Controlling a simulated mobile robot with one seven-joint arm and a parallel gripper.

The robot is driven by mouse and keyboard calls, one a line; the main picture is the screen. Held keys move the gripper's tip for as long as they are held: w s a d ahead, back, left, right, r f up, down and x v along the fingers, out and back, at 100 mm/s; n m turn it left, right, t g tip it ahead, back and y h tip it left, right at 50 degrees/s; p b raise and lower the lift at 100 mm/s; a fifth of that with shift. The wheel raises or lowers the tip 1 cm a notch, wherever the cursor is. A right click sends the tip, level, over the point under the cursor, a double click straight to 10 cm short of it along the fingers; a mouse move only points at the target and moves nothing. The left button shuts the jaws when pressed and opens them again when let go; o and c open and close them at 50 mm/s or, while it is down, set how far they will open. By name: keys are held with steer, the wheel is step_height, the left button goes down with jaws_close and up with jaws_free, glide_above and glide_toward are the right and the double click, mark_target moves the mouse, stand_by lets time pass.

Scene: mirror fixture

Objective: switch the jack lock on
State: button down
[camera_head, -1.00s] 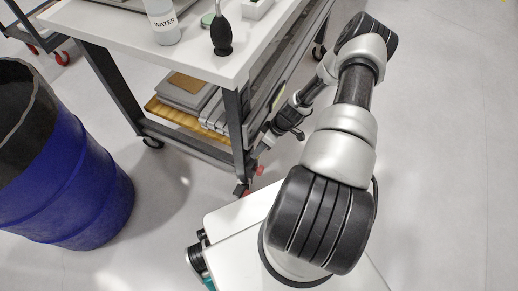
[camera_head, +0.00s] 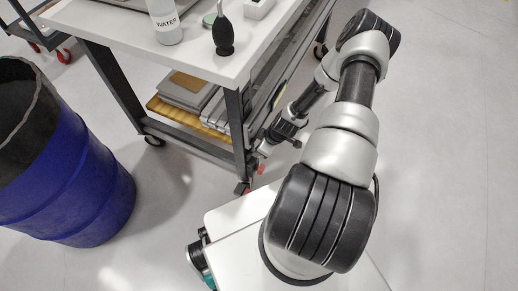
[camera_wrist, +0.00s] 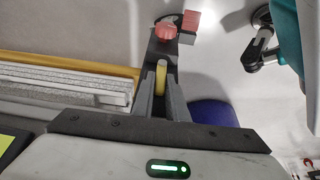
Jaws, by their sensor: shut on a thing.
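My gripper (camera_wrist: 161,100) is low beside the cart's near leg in the head view (camera_head: 264,146), where its fingertips are too small to make out. In the wrist view its two grey fingers are closed around a small yellow, round-ended piece (camera_wrist: 161,76), in front of the dark cart leg (camera_wrist: 160,50). I cannot tell for sure whether this piece is the jack lock's lever. A red knob (camera_wrist: 166,30) and a red block (camera_wrist: 190,20) show just beyond it. Red parts (camera_head: 259,168) also show at the foot of the leg in the head view.
A blue barrel (camera_head: 75,185) stands at left. The floor at right is clear.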

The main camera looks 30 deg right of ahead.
steer(key=c, duration=1.8)
jaws_free()
steer(key=shift+o, duration=0.2)
steer(key=p+v, duration=0.4)
steer(key=v, duration=1.3)
steer(key=shift+r, duration=0.25)
steer(key=shift+d, duration=0.1)
